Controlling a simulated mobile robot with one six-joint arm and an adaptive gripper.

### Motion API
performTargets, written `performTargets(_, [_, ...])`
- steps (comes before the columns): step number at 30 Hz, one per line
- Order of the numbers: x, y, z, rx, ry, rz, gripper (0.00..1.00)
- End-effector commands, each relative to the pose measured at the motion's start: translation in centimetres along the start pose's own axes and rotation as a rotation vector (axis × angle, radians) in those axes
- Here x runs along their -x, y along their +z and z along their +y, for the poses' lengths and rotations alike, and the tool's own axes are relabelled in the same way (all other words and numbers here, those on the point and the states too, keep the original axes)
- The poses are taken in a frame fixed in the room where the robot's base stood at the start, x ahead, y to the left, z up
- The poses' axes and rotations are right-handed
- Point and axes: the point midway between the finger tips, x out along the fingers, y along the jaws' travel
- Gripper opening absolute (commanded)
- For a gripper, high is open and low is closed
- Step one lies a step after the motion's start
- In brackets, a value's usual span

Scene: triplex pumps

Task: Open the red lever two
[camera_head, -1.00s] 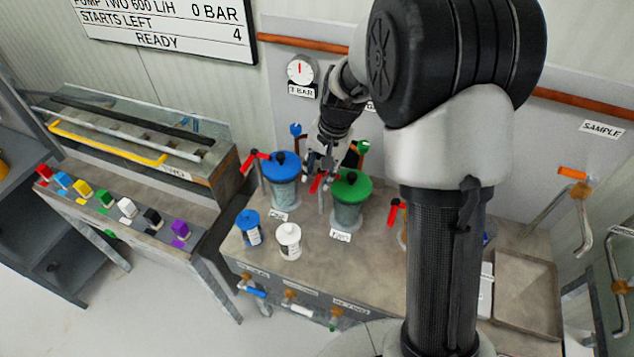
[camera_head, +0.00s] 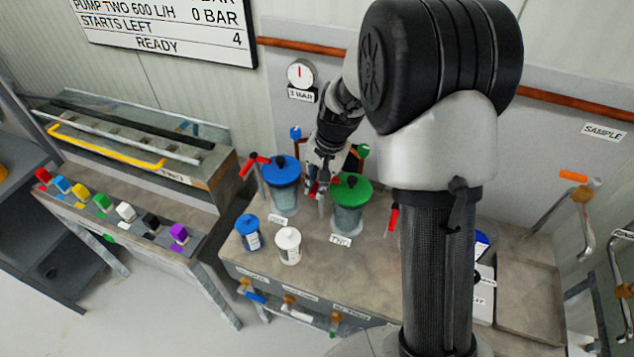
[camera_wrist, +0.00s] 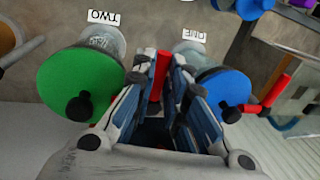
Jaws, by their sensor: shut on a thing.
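The red lever (camera_wrist: 158,75) stands between the green-lidded pot labelled TWO (camera_wrist: 82,82) and the blue-lidded pot labelled ONE (camera_wrist: 222,92) in the wrist view. My gripper (camera_wrist: 165,85) is shut on this lever, with one finger on each side of it. In the head view my gripper (camera_head: 318,187) reaches down between the blue lid (camera_head: 281,170) and the green lid (camera_head: 351,189). There the lever (camera_head: 312,188) shows only as a small red patch; the fingers hide the rest.
Another red lever (camera_head: 252,166) stands left of the blue lid, and one (camera_head: 392,219) right of the green pot. A small blue bottle (camera_head: 247,234) and a white bottle (camera_head: 288,246) stand in front. My arm hides the bench's right middle.

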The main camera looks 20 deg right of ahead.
Motion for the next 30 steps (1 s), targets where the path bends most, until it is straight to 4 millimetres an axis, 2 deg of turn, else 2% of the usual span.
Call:
performTargets(21, [0.05,0.01,-0.06,-0.009,0.0,0.002,0.0])
performTargets(30, [0.14,0.1,-0.73,-0.127,0.001,0.025,0.0])
